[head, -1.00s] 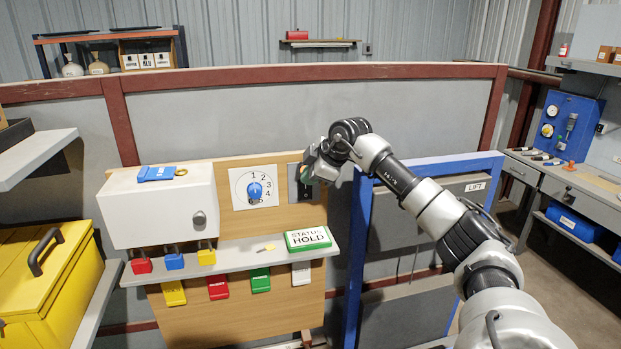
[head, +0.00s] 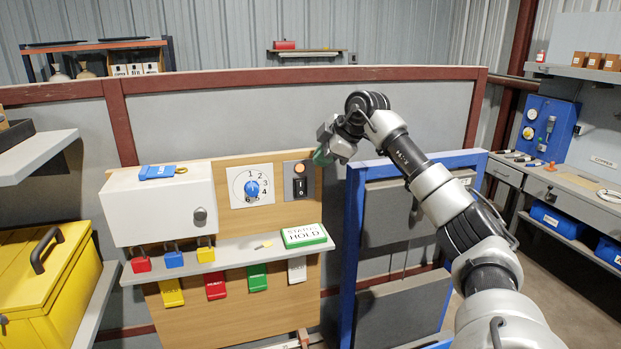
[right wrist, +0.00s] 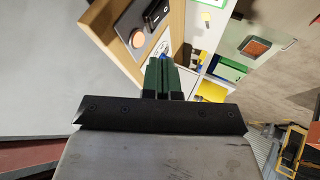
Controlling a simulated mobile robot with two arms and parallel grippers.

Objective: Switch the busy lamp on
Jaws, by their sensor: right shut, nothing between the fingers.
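A grey switch plate (head: 293,182) is on the wooden board, right of the dial. It carries a round orange lamp (head: 299,168) and a black rocker switch (head: 300,187). The lamp looks dull orange in the right wrist view (right wrist: 138,38), with the rocker (right wrist: 155,13) beside it; I cannot tell whether it is lit. My right gripper (head: 321,157) is shut and empty, just right of the plate and apart from it. Its green fingers (right wrist: 160,64) show in the right wrist view. My left gripper is out of view.
A dial (head: 252,186) and a white cabinet (head: 158,205) are left of the plate. Below, a shelf (head: 215,262) holds padlocks and a green STATUS HOLD sign (head: 305,236). A blue-framed panel (head: 355,250) stands close at right.

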